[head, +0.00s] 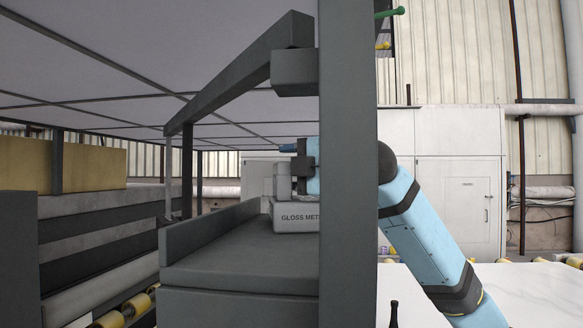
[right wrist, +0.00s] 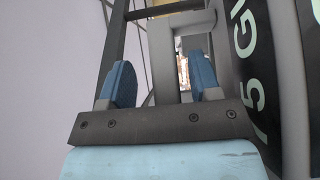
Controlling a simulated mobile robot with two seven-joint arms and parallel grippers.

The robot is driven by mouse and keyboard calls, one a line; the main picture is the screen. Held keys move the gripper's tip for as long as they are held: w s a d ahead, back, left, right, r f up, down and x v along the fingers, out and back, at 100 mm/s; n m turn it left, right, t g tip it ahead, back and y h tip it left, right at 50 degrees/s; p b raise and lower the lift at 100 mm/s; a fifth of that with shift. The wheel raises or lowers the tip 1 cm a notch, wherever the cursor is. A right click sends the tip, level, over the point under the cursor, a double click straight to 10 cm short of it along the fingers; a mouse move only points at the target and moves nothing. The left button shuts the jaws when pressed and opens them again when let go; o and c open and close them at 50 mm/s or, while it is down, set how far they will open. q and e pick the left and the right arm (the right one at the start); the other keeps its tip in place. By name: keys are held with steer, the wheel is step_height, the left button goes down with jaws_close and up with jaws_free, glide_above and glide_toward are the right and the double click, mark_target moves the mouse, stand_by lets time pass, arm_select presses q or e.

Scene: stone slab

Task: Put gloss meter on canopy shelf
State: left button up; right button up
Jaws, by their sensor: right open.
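The gloss meter (head: 294,218), a pale grey block lettered "GLOSS MET", rests on the dark grey canopy shelf (head: 235,254), behind its low side wall. A dark post hides its right end. A grey upright part stands on top of it. My right gripper (head: 290,148) is above the meter, partly hidden by the post. In the right wrist view its two blue fingers (right wrist: 163,80) are open and apart. A grey handle-like frame (right wrist: 163,55) shows between and beyond them; I cannot tell whether they touch it. A dark panel with pale characters (right wrist: 252,75) is close at right. My left gripper is not in view.
A thick dark post (head: 347,160) stands in front of the shelf's right side, with a slanting beam (head: 235,75) from it to the left. The canopy roof (head: 110,60) hangs over the shelf. Rollers (head: 135,304) lie below left. A white slab (head: 540,285) is at right.

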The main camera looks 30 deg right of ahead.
steer(key=shift+s, duration=0.1)
steer(key=b+v, duration=0.2)
steer(key=v, duration=1.1)
steer(key=shift+s+d, duration=0.2)
steer(key=shift+s, duration=0.1)
